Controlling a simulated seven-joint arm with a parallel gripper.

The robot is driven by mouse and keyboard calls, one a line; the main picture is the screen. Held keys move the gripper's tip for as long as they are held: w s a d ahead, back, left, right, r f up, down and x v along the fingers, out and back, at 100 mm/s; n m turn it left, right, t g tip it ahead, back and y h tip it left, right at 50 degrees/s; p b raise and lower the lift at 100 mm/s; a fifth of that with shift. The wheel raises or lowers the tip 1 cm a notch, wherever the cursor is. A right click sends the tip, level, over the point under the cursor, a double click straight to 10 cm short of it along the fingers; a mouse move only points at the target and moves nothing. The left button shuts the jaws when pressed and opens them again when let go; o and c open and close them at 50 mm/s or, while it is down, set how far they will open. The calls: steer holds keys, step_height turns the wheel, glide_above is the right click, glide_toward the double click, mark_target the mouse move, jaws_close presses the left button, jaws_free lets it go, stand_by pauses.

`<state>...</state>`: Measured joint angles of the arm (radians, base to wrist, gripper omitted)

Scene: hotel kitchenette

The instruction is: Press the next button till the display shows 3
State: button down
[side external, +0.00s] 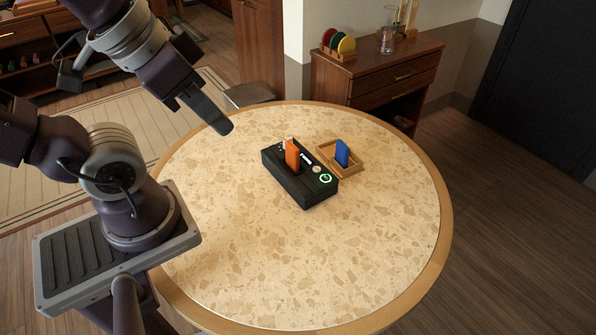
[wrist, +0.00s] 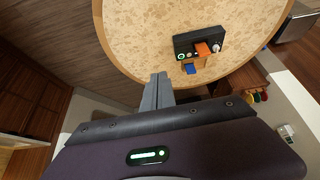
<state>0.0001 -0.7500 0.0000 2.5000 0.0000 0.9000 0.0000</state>
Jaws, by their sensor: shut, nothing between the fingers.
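A black box-shaped device (side external: 300,175) lies on the round table. An orange card or block (side external: 292,155) stands upright in its top. At its right end is a green-lit ring (side external: 326,178), with a small pale round button (side external: 317,169) beside it and a small white marking or display nearby, too small to read. The device also shows in the wrist view (wrist: 188,41), with the orange piece (wrist: 203,49) and green ring (wrist: 181,57). My gripper (side external: 226,127) is shut and empty, above the table's far left edge, apart from the device. Its fingertips show in the wrist view (wrist: 160,78).
A small wooden tray (side external: 327,149) holding a blue piece (side external: 342,152) sits just behind the device. The rest of the round table (side external: 290,270) is clear. A wooden cabinet (side external: 375,80) with coloured discs (side external: 338,42) and a glass jug (side external: 387,38) stands behind it.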

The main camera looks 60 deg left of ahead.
stand_by(0.8)
steer(key=m+t+y, duration=0.1)
steer(key=m+t, duration=0.3)
steer(key=m, duration=0.4)
glide_above(314, 170)
step_height(314, 170, down, 22)
steer(key=shift+f, duration=0.2)
steer(key=shift+f, duration=4.4)
steer(key=shift+f, duration=0.1)
